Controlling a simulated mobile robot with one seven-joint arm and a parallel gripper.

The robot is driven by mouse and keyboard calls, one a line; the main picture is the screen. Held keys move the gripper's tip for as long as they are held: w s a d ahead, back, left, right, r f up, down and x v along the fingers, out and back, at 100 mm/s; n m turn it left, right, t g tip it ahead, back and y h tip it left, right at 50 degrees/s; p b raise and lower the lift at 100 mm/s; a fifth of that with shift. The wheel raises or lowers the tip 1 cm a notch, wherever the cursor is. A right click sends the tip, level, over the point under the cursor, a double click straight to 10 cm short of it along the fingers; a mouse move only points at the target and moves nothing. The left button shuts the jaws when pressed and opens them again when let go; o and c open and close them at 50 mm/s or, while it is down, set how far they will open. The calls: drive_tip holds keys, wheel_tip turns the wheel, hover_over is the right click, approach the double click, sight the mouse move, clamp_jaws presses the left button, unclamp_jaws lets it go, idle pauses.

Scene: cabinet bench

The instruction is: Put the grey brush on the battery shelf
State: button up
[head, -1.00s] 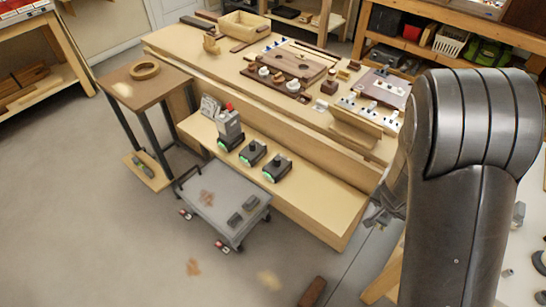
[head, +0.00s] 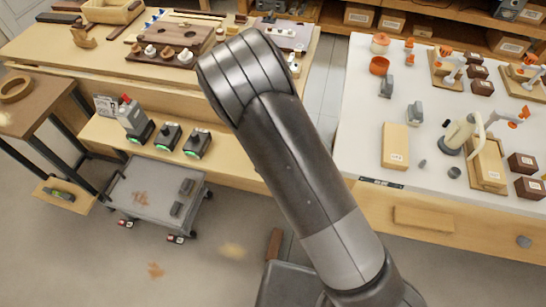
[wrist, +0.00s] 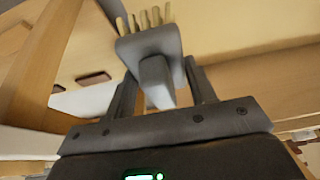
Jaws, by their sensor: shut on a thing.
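The grey brush (wrist: 150,45) shows in the wrist view, with a grey block-like head and several pale bristle tufts pointing up and away. My gripper (wrist: 160,72) is shut on the brush's grey handle, which sits between the two dark fingers. In the head view my arm hides the gripper and brush. The battery shelf (head: 222,163) is the low pale wood ledge along the bench front in the head view. Several dark chargers with green lights, such as this charger (head: 167,137), stand on its left part, and its right end is hidden by my arm.
A grey wheeled cart (head: 145,190) with two dark blocks stands before the shelf. The bench top (head: 85,50) behind holds trays and boards. A white table (head: 355,140) with pots, boxes and orange-tipped tools is at right. The shelf right of the chargers looks clear.

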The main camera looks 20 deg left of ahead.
drive_tip(key=shift+a+f, duration=0.3)
drive_tip(key=shift+a, duration=0.25)
drive_tip(key=shift+f, duration=2.05)
drive_tip(key=shift+f, duration=0.1)
drive_tip(key=o, duration=1)
drive_tip(key=v, duration=1.2)
